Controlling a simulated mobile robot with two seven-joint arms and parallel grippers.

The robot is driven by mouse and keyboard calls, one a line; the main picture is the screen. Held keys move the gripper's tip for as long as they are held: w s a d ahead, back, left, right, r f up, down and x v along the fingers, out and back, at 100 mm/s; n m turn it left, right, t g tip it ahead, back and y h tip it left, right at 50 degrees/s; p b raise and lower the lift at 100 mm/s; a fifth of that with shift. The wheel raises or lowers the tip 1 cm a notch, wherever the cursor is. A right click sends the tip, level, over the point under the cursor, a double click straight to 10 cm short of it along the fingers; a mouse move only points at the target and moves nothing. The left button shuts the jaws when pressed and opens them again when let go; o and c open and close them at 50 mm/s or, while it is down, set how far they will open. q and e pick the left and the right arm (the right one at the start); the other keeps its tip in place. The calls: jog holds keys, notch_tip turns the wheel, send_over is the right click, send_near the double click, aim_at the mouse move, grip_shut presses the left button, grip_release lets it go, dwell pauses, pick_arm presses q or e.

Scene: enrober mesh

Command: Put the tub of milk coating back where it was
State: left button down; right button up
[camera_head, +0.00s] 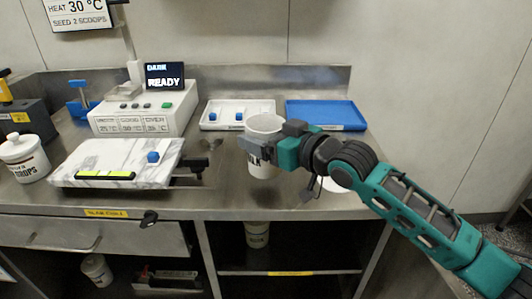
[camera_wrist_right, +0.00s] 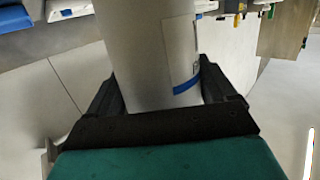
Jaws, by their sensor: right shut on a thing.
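A white tub (camera_head: 262,165) with dark lettering, mostly covered by the gripper, is at the middle of the steel counter. My right gripper (camera_head: 265,144) reaches in from the right and is shut on this tub. In the right wrist view the tub (camera_wrist_right: 148,55) stands between the two dark fingers of the gripper (camera_wrist_right: 160,100), with a blue-edged label on its side. I cannot tell whether its base touches the counter. My left gripper is not in view.
A white tray (camera_head: 208,122) and a blue tray (camera_head: 350,116) lie behind. A marble slab (camera_head: 88,158) and the control machine (camera_head: 140,117) are left. A white round item (camera_head: 335,186) is partly hidden under my right arm. Another tub (camera_head: 257,236) stands on the shelf below.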

notch_tip(320, 180, down, 3)
jog(key=shift+f, duration=0.4)
jog(key=shift+f, duration=0.2)
jog(key=o, duration=1.3)
